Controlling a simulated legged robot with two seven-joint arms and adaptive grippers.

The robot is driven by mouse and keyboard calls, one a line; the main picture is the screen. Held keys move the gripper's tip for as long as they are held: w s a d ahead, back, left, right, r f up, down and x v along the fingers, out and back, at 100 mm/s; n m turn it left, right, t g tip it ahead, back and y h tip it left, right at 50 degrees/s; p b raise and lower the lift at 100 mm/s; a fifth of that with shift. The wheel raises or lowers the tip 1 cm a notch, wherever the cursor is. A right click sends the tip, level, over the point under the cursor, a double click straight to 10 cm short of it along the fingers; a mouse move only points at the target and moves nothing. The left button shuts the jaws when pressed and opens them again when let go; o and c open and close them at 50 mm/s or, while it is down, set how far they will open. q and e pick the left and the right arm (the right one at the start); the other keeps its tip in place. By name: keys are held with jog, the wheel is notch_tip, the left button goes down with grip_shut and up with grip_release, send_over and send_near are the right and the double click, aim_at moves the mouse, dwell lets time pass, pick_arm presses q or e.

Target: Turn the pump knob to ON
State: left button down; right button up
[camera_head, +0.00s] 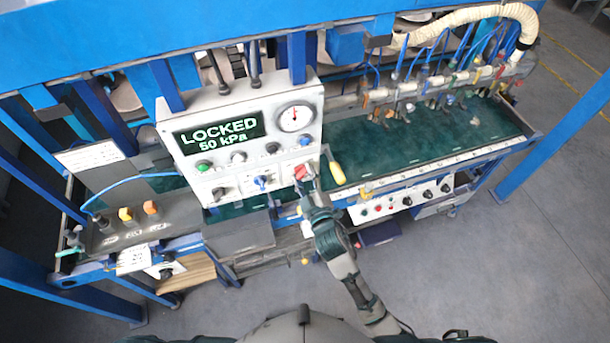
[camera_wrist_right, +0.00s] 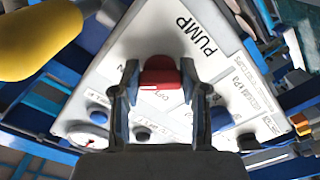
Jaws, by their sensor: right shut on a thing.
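The red pump knob (camera_head: 303,172) is at the lower right of the white control panel (camera_head: 195,170). In the right wrist view the red knob (camera_wrist_right: 160,74) sits between the two fingers, with the word PUMP printed beside it. My right gripper (camera_head: 306,182) is at the panel and is shut on the knob; in the wrist view its fingers (camera_wrist_right: 158,85) stand on either side of it. The knob's far side is hidden. The panel display (camera_head: 219,131) reads LOCKED, 50 kPa. My left gripper is not in view.
A round gauge (camera_head: 295,118) and several other knobs and buttons are on the panel. A yellow handle (camera_head: 337,173) stands just right of the red knob, and shows large in the wrist view (camera_wrist_right: 35,40). A green bench surface (camera_head: 400,140) extends right. Blue frame posts surround the bench.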

jog(key=shift+f, duration=0.4)
jog(key=o, duration=1.1)
jog(key=shift+o, duration=0.2)
jog(key=shift+a+r, duration=0.1)
jog(key=shift+r, duration=0.05)
jog(key=v, duration=1.2)
